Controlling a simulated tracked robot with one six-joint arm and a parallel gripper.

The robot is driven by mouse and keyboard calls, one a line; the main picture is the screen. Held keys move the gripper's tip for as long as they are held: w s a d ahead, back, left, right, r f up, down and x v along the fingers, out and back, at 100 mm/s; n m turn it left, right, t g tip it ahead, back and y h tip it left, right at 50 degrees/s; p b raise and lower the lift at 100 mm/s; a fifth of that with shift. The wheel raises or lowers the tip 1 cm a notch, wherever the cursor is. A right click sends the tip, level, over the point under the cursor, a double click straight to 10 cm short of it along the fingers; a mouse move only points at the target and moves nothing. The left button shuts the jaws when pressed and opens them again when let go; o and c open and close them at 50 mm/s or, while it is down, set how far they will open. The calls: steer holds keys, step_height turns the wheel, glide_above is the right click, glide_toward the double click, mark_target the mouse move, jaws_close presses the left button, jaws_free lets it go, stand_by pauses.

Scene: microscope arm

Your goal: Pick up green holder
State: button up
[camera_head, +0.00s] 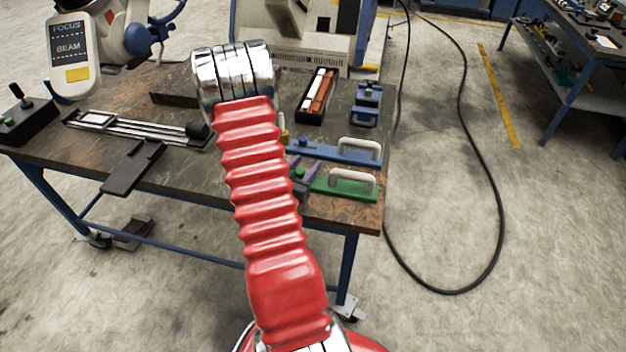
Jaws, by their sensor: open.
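The green holder (345,191) lies flat near the front right edge of the workbench, with a pale rounded handle (352,175) standing on its right part. My red ribbed arm (262,200) rises in front of the bench and hides the area left of the holder. My gripper (305,170) is mostly hidden behind this arm. Two purple finger-like pieces of it show at the holder's left end, apart from each other and open. Whether they touch the holder I cannot tell. The handle is free, to their right.
A similar blue holder (340,151) lies just behind the green one. Behind are a black tray (316,98) with red and white pieces and a blue block (366,103). A black slide rail (135,128) lies left. A cable (497,220) loops over the floor at right.

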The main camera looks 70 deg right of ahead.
steer(key=shift+d, duration=0.2)
stand_by(0.4)
jaws_close()
stand_by(0.3)
stand_by(0.4)
